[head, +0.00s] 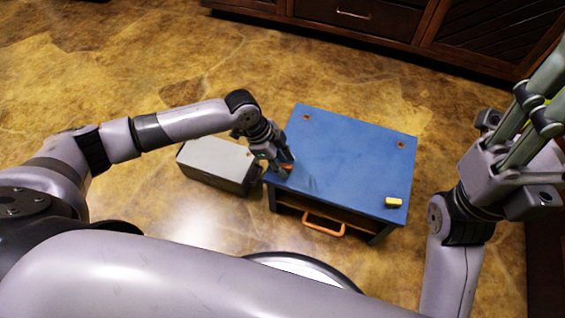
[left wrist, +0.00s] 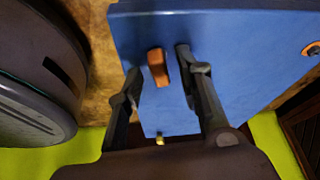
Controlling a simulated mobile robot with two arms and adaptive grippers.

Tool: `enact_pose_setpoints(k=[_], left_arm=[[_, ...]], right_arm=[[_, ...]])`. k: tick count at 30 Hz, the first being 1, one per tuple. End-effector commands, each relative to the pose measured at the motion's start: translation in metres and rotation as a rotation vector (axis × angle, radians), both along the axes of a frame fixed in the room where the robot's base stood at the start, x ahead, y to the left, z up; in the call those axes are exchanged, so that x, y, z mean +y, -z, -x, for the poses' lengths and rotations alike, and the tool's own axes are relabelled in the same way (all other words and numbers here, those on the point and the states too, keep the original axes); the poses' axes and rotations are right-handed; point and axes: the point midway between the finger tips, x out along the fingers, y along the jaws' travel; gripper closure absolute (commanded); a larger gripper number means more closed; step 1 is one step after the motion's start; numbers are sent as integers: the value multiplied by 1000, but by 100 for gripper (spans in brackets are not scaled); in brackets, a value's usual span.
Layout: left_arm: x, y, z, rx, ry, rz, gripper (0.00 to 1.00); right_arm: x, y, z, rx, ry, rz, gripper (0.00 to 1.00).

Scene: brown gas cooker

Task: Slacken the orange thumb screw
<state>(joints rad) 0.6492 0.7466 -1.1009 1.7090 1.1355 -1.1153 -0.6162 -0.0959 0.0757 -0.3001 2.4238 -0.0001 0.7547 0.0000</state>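The orange thumb screw (head: 288,167) is on the left part of the blue cabinet top (head: 345,150), near its front edge, partly hidden by my left gripper. My left gripper (head: 281,166) reaches down over it. In the left wrist view, the thumb screw (left wrist: 157,67) shows as an orange-brown bar between the two spread fingers of my left gripper (left wrist: 158,62), with a gap on each side. My right gripper (head: 540,105) is raised at the right edge of the head view, away from the cabinet; its fingertips are cut off.
A yellow block (head: 393,202) sits at the cabinet top's right front corner. An orange handle (head: 323,228) projects from the cabinet front. A grey box (head: 215,165) stands close on the left. Dark wooden cupboards (head: 360,25) line the back. Floor behind the cabinet is clear.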

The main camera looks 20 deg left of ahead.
Motion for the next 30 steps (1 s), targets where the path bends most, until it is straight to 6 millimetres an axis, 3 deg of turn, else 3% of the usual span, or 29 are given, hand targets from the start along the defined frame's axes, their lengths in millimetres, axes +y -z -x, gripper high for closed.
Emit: enact_pose_setpoints(k=[5, 20, 30], left_arm=[[0, 0, 0, 0, 0, 0, 67], [0, -1, 0, 1, 0, 0, 100], [0, -1, 1, 1, -3, 0, 100]], right_arm=[[0, 0, 0, 0, 0, 0, 60], [0, 0, 0, 0, 0, 0, 60], [0, -2, 0, -1, -1, -1, 60]])
